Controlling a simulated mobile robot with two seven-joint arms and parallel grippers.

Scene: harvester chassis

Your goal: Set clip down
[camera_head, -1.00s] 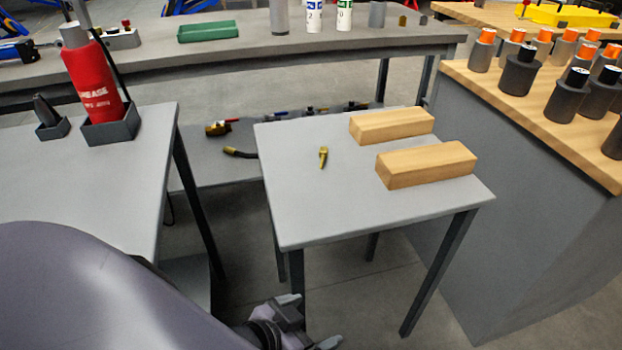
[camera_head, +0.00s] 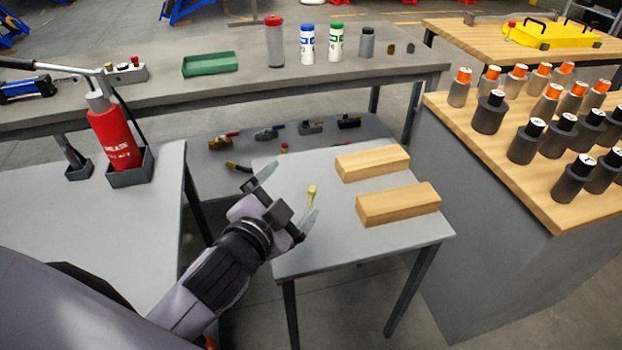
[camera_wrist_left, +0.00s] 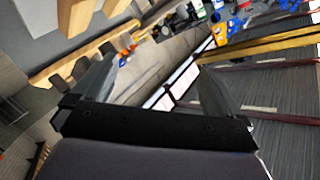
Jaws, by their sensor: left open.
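A small brass-yellow clip (camera_head: 311,196) lies on the small grey table (camera_head: 300,262) in the head view, left of two wooden blocks. My left gripper (camera_head: 290,200) is open and empty, over the left part of that table. Its fingers are spread, with the clip just beyond them to the right. In the left wrist view the open fingers (camera_wrist_left: 150,85) show with nothing between them. I cannot make out the clip in that view. My right gripper is not in view.
Two wooden blocks (camera_head: 372,162) (camera_head: 398,204) lie on the right of the small table. A red grease bottle (camera_head: 114,137) stands on the left table. A wooden-topped counter (camera_head: 520,190) with several dark cylinders is at the right. The small table's front right is clear.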

